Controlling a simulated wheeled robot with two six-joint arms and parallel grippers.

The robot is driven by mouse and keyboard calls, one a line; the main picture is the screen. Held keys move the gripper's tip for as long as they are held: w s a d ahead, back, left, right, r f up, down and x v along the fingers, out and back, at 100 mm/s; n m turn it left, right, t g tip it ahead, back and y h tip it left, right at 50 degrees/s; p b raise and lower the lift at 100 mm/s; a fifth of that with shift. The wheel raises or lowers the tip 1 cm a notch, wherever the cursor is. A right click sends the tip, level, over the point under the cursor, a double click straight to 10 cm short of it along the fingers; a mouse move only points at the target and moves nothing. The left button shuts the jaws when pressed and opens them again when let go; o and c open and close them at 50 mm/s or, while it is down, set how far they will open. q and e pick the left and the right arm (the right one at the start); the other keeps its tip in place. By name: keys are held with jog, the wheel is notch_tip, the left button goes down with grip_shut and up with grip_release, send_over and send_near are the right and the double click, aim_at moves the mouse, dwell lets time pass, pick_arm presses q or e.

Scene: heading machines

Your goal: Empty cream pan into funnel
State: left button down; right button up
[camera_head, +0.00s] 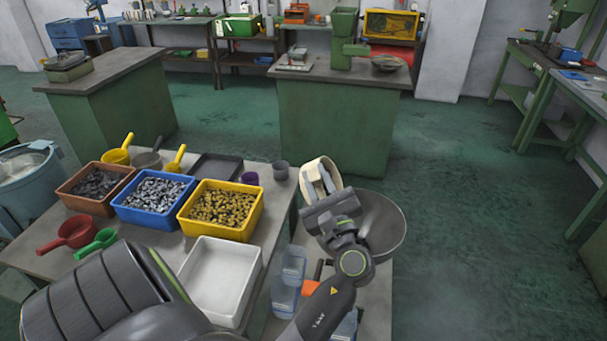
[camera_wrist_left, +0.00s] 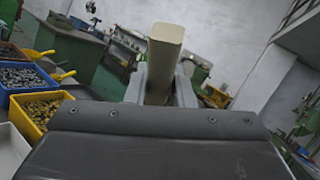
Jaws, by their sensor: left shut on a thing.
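The cream pan (camera_head: 334,172) is held up at the right end of the near table, and it looks tilted. My left gripper (camera_head: 320,182) is shut on it. In the left wrist view, the pan's cream handle (camera_wrist_left: 165,45) stands between the fingers of the left gripper (camera_wrist_left: 164,88). The grey funnel (camera_head: 390,228) is just right of and below the pan, partly hidden behind my left arm. The inside of the pan cannot be made out, nor whether anything is in it. My right gripper is not in view.
Orange, blue (camera_head: 152,200) and yellow (camera_head: 222,208) bins of metal parts stand on the near table. A white tray (camera_head: 218,280) is in front of them, with clear containers (camera_head: 287,285) beside it.

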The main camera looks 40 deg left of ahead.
pick_arm(q)
jog(key=w+d+m+t+b, duration=0.3)
jog(key=d+m+t, duration=0.2)
jog(key=m, duration=0.2)
jog(key=shift+f+m, duration=0.4)
jog(key=shift+f, duration=0.05)
jog(key=shift+d, duration=0.1)
